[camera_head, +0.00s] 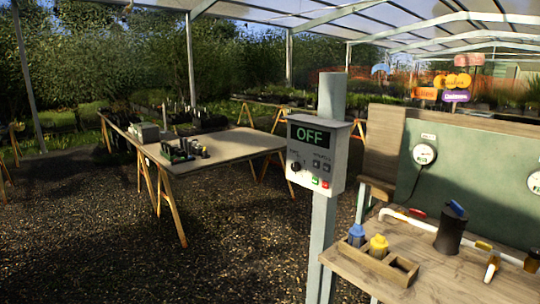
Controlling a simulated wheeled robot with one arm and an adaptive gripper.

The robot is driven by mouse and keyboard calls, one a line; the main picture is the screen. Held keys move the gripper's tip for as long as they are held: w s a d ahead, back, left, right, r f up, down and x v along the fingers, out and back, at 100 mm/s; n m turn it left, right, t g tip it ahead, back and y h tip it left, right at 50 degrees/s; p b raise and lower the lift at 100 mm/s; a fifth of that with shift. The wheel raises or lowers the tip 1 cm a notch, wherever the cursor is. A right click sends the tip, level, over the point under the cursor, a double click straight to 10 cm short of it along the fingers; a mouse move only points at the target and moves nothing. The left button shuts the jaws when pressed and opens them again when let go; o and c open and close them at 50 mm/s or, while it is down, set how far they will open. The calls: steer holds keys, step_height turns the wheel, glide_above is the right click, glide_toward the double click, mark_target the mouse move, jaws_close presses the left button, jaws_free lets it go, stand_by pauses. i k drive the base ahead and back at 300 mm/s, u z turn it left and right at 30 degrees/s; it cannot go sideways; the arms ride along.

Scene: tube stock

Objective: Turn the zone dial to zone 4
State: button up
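A grey control box (337,150) is mounted on a pale upright post (331,95) near the middle of the head view. Its dark display (310,136) reads OFF in green letters. A small round black knob (295,166), which looks like the zone dial, sits at the lower left of the box's front. Its setting and markings are too small to read. A green button (315,180) and a red button (325,184) are at the lower edge, below small dark buttons (321,165). My gripper is not in view.
A workbench (440,284) at right holds a wooden tray (350,254) with blue-capped and yellow-capped items, a dark cylinder (449,233) and a white pipe (402,218). A trestle table (235,145) stands behind at left. Open gravel floor (120,245) lies at left front.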

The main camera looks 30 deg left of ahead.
mark_target(295, 166)
steer(key=u, duration=1.15)
steer(key=k, duration=0.4)
steer(key=u, duration=0.65)
steer(key=i, duration=0.5)
steer(key=u, duration=0.6)
steer(key=i, duration=1.25)
